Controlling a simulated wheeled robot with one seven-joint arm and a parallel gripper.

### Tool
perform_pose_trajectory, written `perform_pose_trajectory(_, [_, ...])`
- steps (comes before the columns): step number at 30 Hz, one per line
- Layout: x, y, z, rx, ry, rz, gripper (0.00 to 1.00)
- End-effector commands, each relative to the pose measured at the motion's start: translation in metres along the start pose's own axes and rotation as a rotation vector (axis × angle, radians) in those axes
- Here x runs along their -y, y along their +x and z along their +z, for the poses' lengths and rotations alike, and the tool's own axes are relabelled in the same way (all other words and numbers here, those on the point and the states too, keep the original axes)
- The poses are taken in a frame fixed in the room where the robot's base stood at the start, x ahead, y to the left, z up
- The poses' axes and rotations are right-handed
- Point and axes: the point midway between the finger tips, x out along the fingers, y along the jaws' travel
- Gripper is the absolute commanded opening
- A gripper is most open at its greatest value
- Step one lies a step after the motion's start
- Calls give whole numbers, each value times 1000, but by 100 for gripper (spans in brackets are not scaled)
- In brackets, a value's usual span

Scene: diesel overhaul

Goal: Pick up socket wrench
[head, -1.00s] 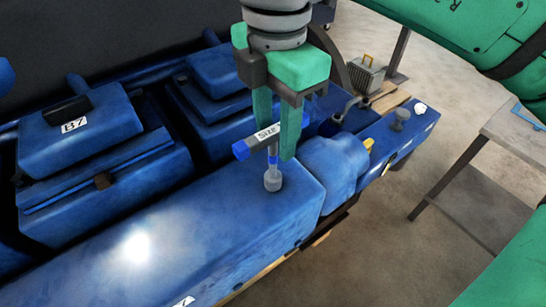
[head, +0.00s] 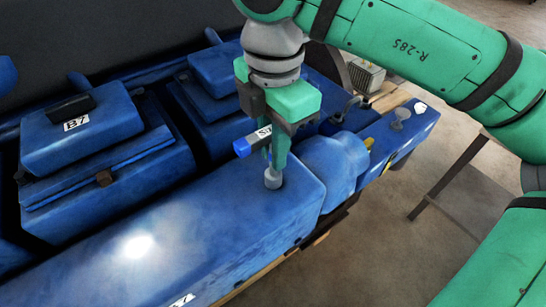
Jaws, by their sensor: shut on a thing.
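The socket wrench (head: 245,146) has a grey handle with a blue end and a white label, partly hidden by my gripper. Its grey socket (head: 273,178) points down at the top of the blue engine block (head: 215,215), near the block's right end. I cannot tell whether the socket touches the block. My gripper (head: 277,150), with green fingers, points down over the wrench and is shut on its handle.
A blue cover marked B7 (head: 82,136) stands on the engine at the left. A rounded blue housing (head: 335,160) lies just right of the wrench. A grey table (head: 508,150) stands at the right, partly behind my arm. Bare floor lies between.

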Motion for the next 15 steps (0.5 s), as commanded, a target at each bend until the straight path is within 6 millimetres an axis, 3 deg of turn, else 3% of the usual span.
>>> perform_pose_trajectory(8, [0,-9,1,1,3,1,0])
perform_pose_trajectory(15, [1,-51,1,3,5,2,0])
